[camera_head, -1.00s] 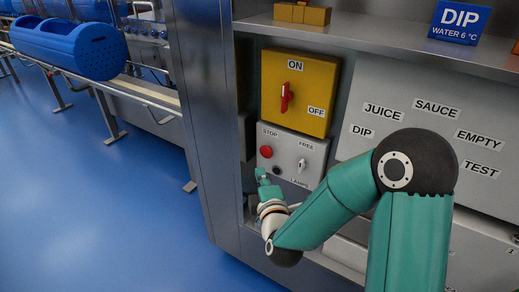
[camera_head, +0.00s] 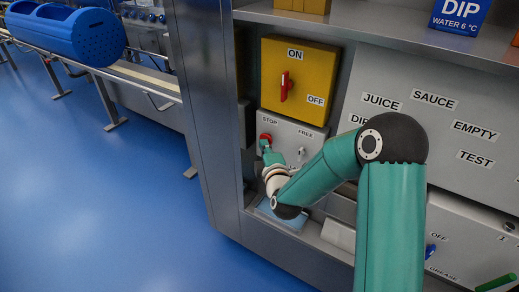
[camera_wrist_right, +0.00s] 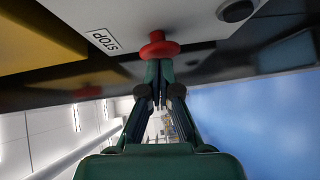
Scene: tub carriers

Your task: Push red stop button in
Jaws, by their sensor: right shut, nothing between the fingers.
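The red stop button (camera_head: 265,137) sits on the grey control box (camera_head: 310,134) below the yellow switch box, under a STOP label. In the right wrist view the red button (camera_wrist_right: 160,48) shows as a round mushroom head just beyond the fingertips. My right gripper (camera_head: 266,149) is shut and empty, its fingertips at the button's lower side. In the right wrist view the fingertips (camera_wrist_right: 157,68) appear to meet the button; whether it is pressed in I cannot tell. The arm hides the lower right part of the grey box. My left gripper is not in view.
The yellow box (camera_head: 300,55) with a red rotary handle (camera_head: 284,87) is above. A FREE selector (camera_head: 301,154) is right of the button. A steel cabinet edge (camera_head: 205,110) stands to the left. A blue tub (camera_head: 75,33) lies on a conveyor at far left.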

